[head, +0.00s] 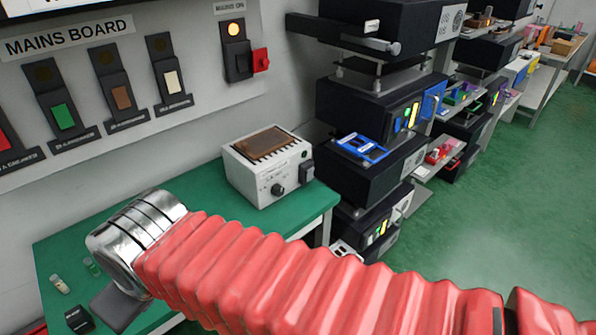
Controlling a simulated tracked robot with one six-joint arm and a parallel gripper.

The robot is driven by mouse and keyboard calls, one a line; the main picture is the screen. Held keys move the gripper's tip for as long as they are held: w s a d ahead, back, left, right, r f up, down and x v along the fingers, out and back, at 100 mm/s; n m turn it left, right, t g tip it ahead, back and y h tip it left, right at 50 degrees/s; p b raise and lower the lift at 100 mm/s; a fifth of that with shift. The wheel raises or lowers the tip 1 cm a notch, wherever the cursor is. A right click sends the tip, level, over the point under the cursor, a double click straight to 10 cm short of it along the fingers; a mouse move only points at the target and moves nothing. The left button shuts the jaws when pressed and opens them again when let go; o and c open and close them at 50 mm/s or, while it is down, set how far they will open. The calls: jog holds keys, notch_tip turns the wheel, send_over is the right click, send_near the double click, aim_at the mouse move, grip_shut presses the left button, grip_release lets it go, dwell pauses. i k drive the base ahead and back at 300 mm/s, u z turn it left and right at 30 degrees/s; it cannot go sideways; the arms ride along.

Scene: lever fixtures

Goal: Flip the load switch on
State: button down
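A white box (262,165) with a brown slatted top stands on the green table. Its front has a round black knob (278,190), and a dark switch-like part (306,172) is at its right front corner. No label naming a load switch can be read, and I cannot tell that part's position. My gripper (118,306) is at the lower left, left of and nearer than the box, apart from it. Only a grey piece of it shows below the metal wrist; its fingers are mostly hidden.
The mains board (195,65) on the wall carries several coloured switches and a red-handled switch (260,60) under a lit lamp. Black machines (365,130) stand right of the table (305,210). Small vials (60,285) lie at its left. Green floor is open at right.

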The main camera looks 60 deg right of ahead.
aim_at(309, 175)
jog(key=u, duration=0.4)
jog(key=k, duration=1.05)
jog(key=z, duration=1.05)
jog(key=i, duration=1)
jog(key=z, duration=0.05)
